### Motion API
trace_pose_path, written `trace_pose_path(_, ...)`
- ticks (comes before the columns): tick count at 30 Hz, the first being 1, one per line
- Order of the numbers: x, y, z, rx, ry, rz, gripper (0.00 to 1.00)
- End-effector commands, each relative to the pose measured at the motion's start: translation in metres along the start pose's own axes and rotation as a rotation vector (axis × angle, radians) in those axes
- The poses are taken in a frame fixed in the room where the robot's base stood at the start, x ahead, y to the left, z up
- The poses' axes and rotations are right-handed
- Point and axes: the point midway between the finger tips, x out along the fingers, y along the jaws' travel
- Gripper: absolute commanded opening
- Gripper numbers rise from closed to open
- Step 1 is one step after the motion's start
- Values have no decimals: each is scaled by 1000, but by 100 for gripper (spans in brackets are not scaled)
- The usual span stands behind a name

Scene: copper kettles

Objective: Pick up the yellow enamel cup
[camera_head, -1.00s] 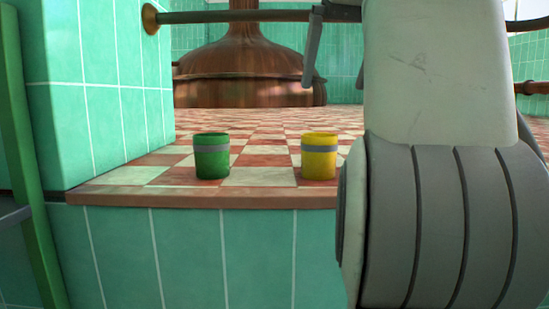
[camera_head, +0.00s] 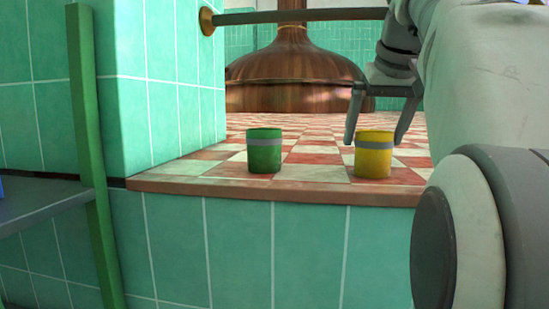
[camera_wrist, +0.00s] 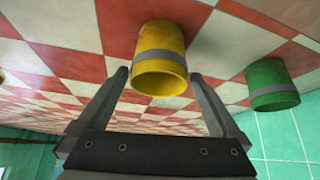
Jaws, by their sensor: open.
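The yellow enamel cup (camera_head: 373,158), with a grey band, stands upright on the red and white checkered tiled ledge (camera_head: 310,175), near its front edge. My gripper (camera_head: 375,140) is open and empty. In the head view its two fingers point down, one at each side of the cup's upper part in the picture. In the wrist view the yellow cup (camera_wrist: 160,62) shows beyond and between the open fingertips (camera_wrist: 158,75), with no clear contact. How far the fingers are from the cup in depth is hard to tell.
A similar green cup (camera_head: 264,152) stands left of the yellow cup, with a gap between them; it also shows in the wrist view (camera_wrist: 270,85). A green-tiled wall (camera_head: 165,80) bounds the ledge at left. A copper kettle (camera_head: 292,75) stands behind. A green post (camera_head: 88,160) rises at far left.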

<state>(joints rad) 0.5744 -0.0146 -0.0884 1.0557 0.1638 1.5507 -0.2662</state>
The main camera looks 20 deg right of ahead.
Motion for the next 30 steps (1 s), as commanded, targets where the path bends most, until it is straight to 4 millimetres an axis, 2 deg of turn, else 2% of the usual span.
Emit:
trace_pose_path(7, 36, 2, 1, 0, -4, -1, 100)
trace_pose_path(17, 44, 2, 0, 0, -1, 0, 100)
trace_pose_path(27, 43, 2, 0, 0, -1, 0, 39)
trace_pose_path(30, 43, 2, 0, 0, 0, 0, 24)
